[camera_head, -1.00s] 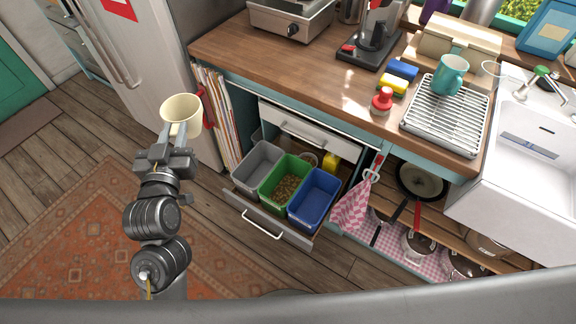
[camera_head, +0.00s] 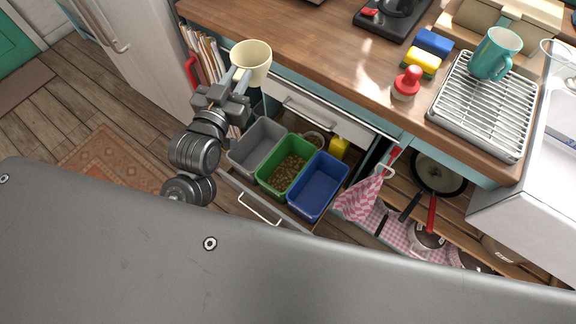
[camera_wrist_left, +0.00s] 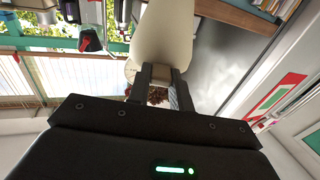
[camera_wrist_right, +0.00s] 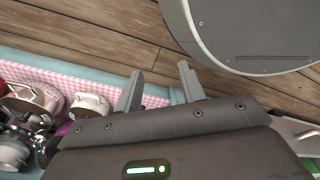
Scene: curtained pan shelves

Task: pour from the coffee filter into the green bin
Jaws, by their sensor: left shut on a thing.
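The cream coffee filter (camera_head: 252,60) is held upright by my left gripper (camera_head: 241,84), in front of the counter edge and up and left of the bins. In the left wrist view the filter (camera_wrist_left: 165,35) sits between the shut fingers (camera_wrist_left: 158,80), with some brown stuff showing by them. The green bin (camera_head: 267,181) stands in the pulled-out drawer, between a grey bin and a blue bin, with brown bits inside it. My right gripper (camera_wrist_right: 158,85) shows only in its own wrist view, with its fingers apart and nothing between them.
The grey bin (camera_head: 239,160) and blue bin (camera_head: 333,193) flank the green one. The open drawer's handle (camera_head: 259,209) sticks out in front. A checked towel (camera_head: 360,197) hangs right of the bins. Pans stand on the lower shelf. The wooden counter (camera_head: 290,45) lies behind.

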